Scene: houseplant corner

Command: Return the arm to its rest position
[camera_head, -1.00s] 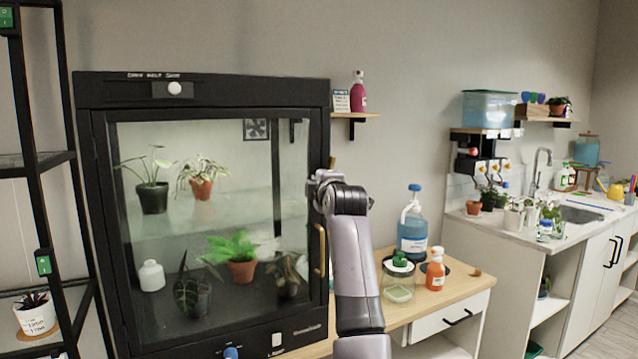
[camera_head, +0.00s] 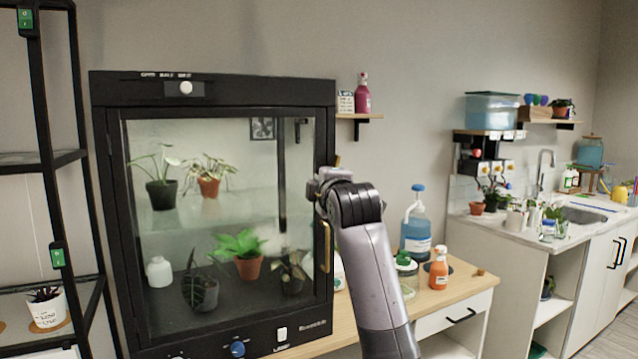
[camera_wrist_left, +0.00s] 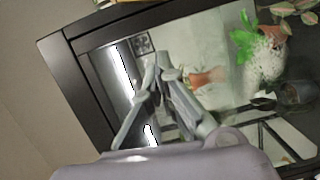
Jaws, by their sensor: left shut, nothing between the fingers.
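My left arm (camera_head: 372,270) rises from the bottom middle of the head view, in front of the wooden table and beside the right edge of the glass cabinet. Its hand end (camera_head: 326,184) is near the cabinet's right frame, just above the brass door handle (camera_head: 326,246); the fingers are mostly hidden there. In the left wrist view my left gripper (camera_wrist_left: 160,78) is shut and empty, its fingertips together in front of the cabinet glass. I cannot tell how far it is from the glass. My right gripper is not in view.
The black cabinet (camera_head: 212,92) holds several potted plants behind its glass door, which looks closed. On the table (camera_head: 462,284) stand a blue bottle (camera_head: 416,230), a green-lidded jar (camera_head: 406,272) and an orange bottle (camera_head: 439,270). A black shelf rack (camera_head: 46,120) stands left.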

